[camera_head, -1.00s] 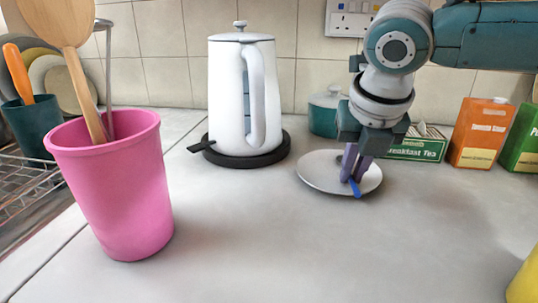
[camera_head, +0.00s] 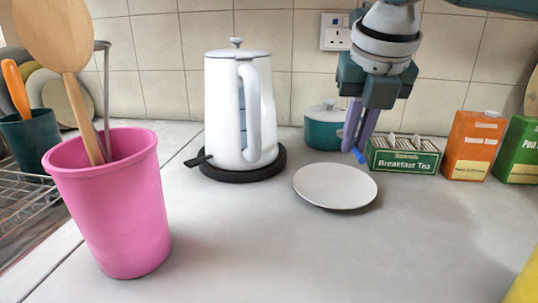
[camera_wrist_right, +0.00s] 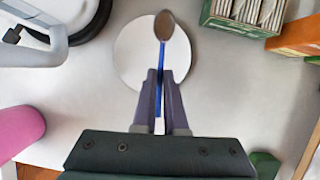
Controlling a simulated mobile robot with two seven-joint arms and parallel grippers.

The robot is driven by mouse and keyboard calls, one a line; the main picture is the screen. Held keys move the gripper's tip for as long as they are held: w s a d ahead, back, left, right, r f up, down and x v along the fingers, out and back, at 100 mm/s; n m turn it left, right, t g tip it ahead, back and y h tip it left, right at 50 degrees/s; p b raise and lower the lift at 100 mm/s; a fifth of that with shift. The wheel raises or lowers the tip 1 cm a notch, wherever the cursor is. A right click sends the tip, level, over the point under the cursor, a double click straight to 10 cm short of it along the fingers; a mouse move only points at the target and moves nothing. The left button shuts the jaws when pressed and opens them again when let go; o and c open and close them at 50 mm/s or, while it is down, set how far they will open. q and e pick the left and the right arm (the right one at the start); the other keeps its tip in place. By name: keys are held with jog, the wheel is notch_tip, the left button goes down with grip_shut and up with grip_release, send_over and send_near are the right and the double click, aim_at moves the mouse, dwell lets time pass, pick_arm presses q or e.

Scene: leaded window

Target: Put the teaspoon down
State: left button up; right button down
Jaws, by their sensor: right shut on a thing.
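My right gripper (camera_head: 356,147) is shut on the teaspoon, fingers pointing down, above the far right side of the plate. The teaspoon's blue handle (camera_head: 360,156) shows at the fingertips in the head view. In the right wrist view the teaspoon (camera_wrist_right: 164,28) has a dull metal bowl pointing away from the gripper (camera_wrist_right: 161,74), and it overlaps the plate. The white round plate (camera_head: 335,187) lies on the worktop with nothing on it. My left gripper is not in view.
A white kettle (camera_head: 224,112) stands on its black base, left of the plate. A teal pot (camera_head: 324,128), a tea box (camera_head: 405,163) and an orange carton (camera_head: 474,146) stand behind. A pink utensil cup (camera_head: 115,215) stands at the left. The front worktop is clear.

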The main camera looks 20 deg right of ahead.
aim_at(354, 147)
notch_tip(354, 147, up, 2)
jog(key=shift+r, duration=0.1)
jog(key=shift+s+a+r+m+p, duration=0.1)
jog(key=shift+a+r+m+p, duration=0.1)
jog(key=shift+r+m+p, duration=0.15)
jog(key=s+a+r+m+g+y+p, duration=0.1)
jog(key=s+a+r+m+g+p, duration=0.3)
jog(key=r+m, duration=0.45)
jog(key=s+a+r+m+g+p, duration=0.2)
jog(key=s+a+r+m+p, duration=0.25)
jog(key=m, duration=0.75)
jog(key=s+a+r+m+g+y+p, duration=0.1)
jog(key=s+a+r+m+g+p, duration=0.15)
jog(key=r+m+p, duration=0.5)
jog(key=s+r+m+p, duration=0.1)
jog(key=s+r+p, duration=0.2)
jog(key=r+p, duration=1.4)
jog(key=s+r+m+p, duration=0.1)
jog(key=s+r+p, duration=0.2)
jog(key=r+p, duration=1.5)
jog(key=shift+d+p, duration=0.4)
jog(key=shift+d, duration=0.05)
jog(key=shift+s, duration=0.1)
